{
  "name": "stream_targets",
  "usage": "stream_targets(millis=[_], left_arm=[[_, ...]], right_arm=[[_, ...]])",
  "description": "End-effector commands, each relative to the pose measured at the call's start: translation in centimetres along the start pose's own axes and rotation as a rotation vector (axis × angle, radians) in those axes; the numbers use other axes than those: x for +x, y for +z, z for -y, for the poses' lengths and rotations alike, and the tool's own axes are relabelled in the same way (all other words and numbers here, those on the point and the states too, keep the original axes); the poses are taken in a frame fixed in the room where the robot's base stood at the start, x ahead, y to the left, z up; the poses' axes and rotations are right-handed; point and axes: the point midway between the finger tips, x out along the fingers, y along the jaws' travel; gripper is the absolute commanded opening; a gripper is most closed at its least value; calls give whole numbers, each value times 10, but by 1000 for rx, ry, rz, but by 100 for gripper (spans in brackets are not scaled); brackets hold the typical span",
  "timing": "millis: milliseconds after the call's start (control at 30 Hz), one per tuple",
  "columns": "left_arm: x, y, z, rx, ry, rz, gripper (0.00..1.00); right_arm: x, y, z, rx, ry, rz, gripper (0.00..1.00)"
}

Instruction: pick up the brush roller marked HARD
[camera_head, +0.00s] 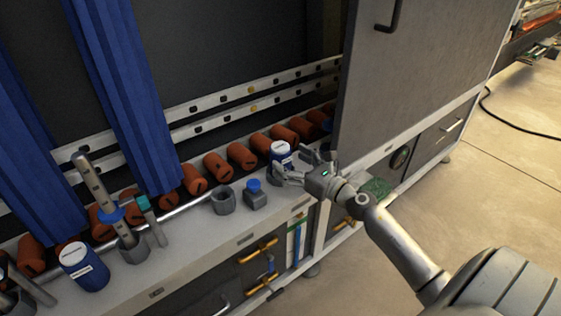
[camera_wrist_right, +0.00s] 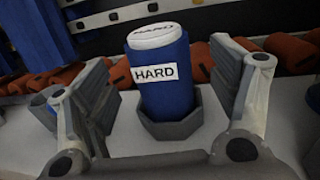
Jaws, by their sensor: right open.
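The brush roller marked HARD (camera_wrist_right: 160,72) is a blue cylinder with a white top and a white label. It stands upright in a grey holder (camera_wrist_right: 172,124) in the right wrist view. In the head view the roller (camera_head: 281,152) shows near the right end of the ledge, partly hidden by my gripper. My right gripper (camera_head: 287,168) is open beside it. In the wrist view its two fingers (camera_wrist_right: 165,95) stand on either side of the roller, with gaps. My left gripper is not in view.
Orange-brown rollers (camera_head: 217,167) line the back of the ledge (camera_head: 195,232). An empty grey holder (camera_head: 223,201) and a blue-capped grey item (camera_head: 255,194) stand left of my gripper. Another blue roller (camera_head: 84,267) stands far left. A grey panel (camera_head: 400,70) rises behind at right.

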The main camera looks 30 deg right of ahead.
Motion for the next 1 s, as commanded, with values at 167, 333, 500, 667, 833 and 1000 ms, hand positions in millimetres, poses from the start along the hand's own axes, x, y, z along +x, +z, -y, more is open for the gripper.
stream_targets(millis=[167, 333, 500, 667, 833, 1000], left_arm=[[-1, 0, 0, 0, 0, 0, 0], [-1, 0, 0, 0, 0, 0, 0], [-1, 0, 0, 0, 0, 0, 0], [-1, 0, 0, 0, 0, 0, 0], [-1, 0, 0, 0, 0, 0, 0], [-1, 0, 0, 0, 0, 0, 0]], right_arm=[[26, 1, 0, 0, -1, 3, 81], [41, 0, 0, 0, -1, 2, 81], [42, -1, 0, 1, -1, 0, 81], [42, -1, 0, 1, -1, 0, 73], [42, 0, 0, 1, 0, 1, 51], [42, -1, 0, 1, 0, 1, 29]])
